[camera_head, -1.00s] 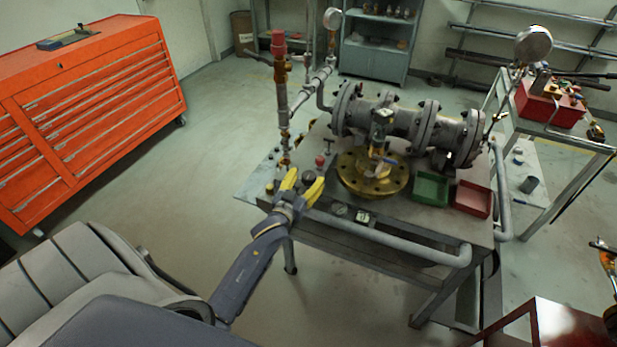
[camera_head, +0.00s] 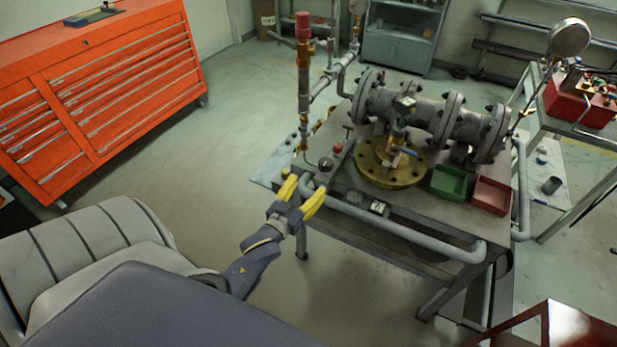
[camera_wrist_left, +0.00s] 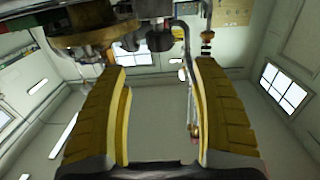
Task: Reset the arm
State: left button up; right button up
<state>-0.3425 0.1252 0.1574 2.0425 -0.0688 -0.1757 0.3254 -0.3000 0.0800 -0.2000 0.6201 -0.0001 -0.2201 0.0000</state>
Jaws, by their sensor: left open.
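My left gripper (camera_head: 303,195) has yellow fingers and is open, with nothing between them. In the head view it is at the near left corner of the valve table (camera_head: 345,192), beside the grey pipe rail (camera_head: 400,238). In the left wrist view the spread fingers (camera_wrist_left: 162,110) frame empty space, with the table's fittings beyond. The gate valve assembly (camera_head: 425,112), a grey flanged pipe, lies along the table. A brass flange (camera_head: 375,172) sits in front of it. My right gripper does not show.
A green bin (camera_head: 450,184) and a red bin (camera_head: 492,195) are on the table's right side. A vertical pipe with a red cap (camera_head: 303,70) rises at its left. An orange tool cabinet (camera_head: 100,95) stands at the left. The floor (camera_head: 215,170) between cabinet and table is clear.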

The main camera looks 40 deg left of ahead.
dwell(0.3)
pick_arm(q)
jog(key=s+d+f+m+g, duration=0.1)
jog(key=s+f+g, duration=0.25)
jog(key=f, duration=0.85)
jog(key=s+d+f+m+g+h, duration=0.15)
jog(key=s+f, duration=0.25)
jog(key=f, duration=0.8)
jog(key=s+d+f+g, duration=0.1)
jog(key=s+f+g, duration=0.25)
jog(key=f, duration=0.95)
jog(key=s+d+f+m+g, duration=0.1)
jog(key=s+d+f+g, duration=0.1)
jog(key=s+f, duration=0.5)
jog(key=s+d+f+g, duration=0.2)
jog(key=s+f, duration=0.5)
jog(key=s, duration=0.8)
jog(key=s+d+f+m+g, duration=0.1)
jog(key=s+d+f+g, duration=0.2)
jog(key=s+f, duration=0.5)
jog(key=s+g, duration=0.1)
jog(key=s, duration=0.3)
jog(key=shift+m+h, duration=0.35)
